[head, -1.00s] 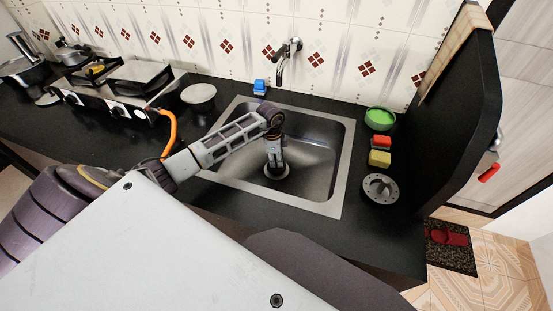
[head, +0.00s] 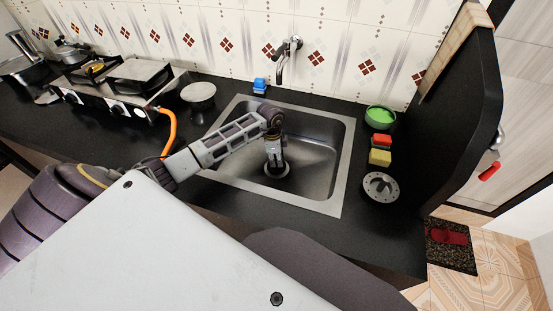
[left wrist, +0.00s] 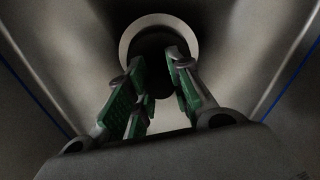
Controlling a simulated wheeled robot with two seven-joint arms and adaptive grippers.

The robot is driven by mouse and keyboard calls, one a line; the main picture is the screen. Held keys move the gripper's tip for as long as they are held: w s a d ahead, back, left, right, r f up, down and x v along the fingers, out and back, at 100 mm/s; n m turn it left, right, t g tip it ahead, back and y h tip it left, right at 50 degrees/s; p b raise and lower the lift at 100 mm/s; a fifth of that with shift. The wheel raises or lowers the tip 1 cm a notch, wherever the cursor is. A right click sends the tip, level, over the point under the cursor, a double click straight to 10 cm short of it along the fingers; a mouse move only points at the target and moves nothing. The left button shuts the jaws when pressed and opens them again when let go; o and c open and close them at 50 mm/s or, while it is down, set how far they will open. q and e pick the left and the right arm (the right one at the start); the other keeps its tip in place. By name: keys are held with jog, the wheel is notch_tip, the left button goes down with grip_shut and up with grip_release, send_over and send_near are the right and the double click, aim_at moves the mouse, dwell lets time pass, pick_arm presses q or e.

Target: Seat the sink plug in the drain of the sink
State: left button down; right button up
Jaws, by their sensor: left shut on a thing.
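The steel sink (head: 315,160) is set in the black counter. My left gripper (head: 277,168) points down into the basin over the drain and is shut on the sink plug. In the left wrist view its green-padded fingers (left wrist: 158,75) reach to a pale drain ring (left wrist: 126,42). The plug shows only as a dark round shape (left wrist: 157,42) inside the ring, between the fingertips. Its grip is mostly hidden, and I cannot tell whether it is seated or just above the drain. My right gripper is not in view.
A wall tap (head: 281,62) hangs behind the sink. A blue item (head: 260,86) stands at the back rim. A green bowl (head: 380,117), red (head: 382,141) and yellow (head: 380,157) blocks and a grey disc (head: 380,187) line the right side. A stove (head: 115,92) stands left.

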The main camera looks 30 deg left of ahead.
pick_arm(q)
jog(key=shift+f+b, duration=0.45)
jog(key=shift+f, duration=0.8)
dwell(0.4)
jog(key=c, duration=1.2)
grip_release()
jog(key=shift+r, duration=0.1)
jog(key=shift+s+a+r, duration=0.1)
jog(key=shift+a+r, duration=0.05)
jog(key=shift+r, duration=1.8)
jog(key=shift+s+a+r, duration=0.1)
jog(key=shift+a+r, duration=0.1)
jog(key=shift+r, duration=1.75)
jog(key=shift+s+a+r, duration=0.1)
jog(key=shift+a+r, duration=0.05)
jog(key=shift+r, duration=1.8)
notch_tip(320, 180, up, 9)
jog(key=p, duration=0.9)
jog(key=shift+r+p, duration=0.55)
jog(key=shift+p, duration=0.05)
